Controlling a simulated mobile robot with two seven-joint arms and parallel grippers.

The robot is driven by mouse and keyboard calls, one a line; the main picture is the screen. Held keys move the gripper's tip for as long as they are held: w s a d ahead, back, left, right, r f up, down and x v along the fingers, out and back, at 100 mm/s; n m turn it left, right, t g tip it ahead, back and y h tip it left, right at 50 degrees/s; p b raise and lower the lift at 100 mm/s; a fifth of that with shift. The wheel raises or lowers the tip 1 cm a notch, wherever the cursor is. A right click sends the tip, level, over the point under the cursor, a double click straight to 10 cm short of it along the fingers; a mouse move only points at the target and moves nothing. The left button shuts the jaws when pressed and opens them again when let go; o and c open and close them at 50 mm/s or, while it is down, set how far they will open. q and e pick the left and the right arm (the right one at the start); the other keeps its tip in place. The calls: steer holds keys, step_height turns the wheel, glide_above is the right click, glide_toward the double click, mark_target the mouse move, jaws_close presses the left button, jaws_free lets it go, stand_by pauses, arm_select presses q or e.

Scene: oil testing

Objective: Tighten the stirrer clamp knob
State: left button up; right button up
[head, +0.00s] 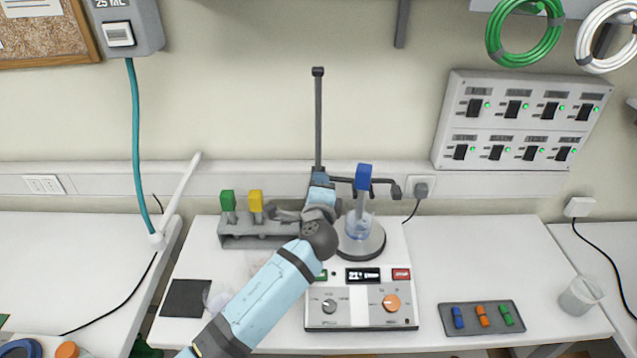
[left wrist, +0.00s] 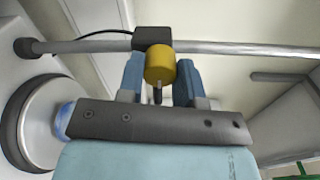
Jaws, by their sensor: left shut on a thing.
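The yellow clamp knob (left wrist: 160,62) sits against the dark clamp block (left wrist: 152,37) on the stand rod in the left wrist view. My left gripper (left wrist: 159,76) has its blue fingers on either side of the knob, shut on it. In the head view the left gripper (head: 320,183) is at the stand rod (head: 318,115), above the hotplate stirrer (head: 362,310), and the knob is hidden there. The blue-topped stirrer (head: 363,177) stands upright over a beaker (head: 359,226) on the round plate. My right gripper is not in view.
A grey rack (head: 240,240) with green and yellow-topped items stands behind my left arm. A dark tray (head: 482,318) with small coloured pieces and a cup (head: 580,295) are at the right.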

arm_select(q)
steer(key=shift+r, duration=0.15)
stand_by(0.3)
steer(key=o, duration=0.9)
steer(key=shift+w, duration=0.1)
steer(key=shift+o, duration=0.2)
steer(key=s+b, duration=0.2)
steer(key=s, duration=1.1)
steer(key=shift+s+r+b, duration=0.15)
steer(key=shift+s+b, duration=0.15)
steer(key=shift+s, duration=0.1)
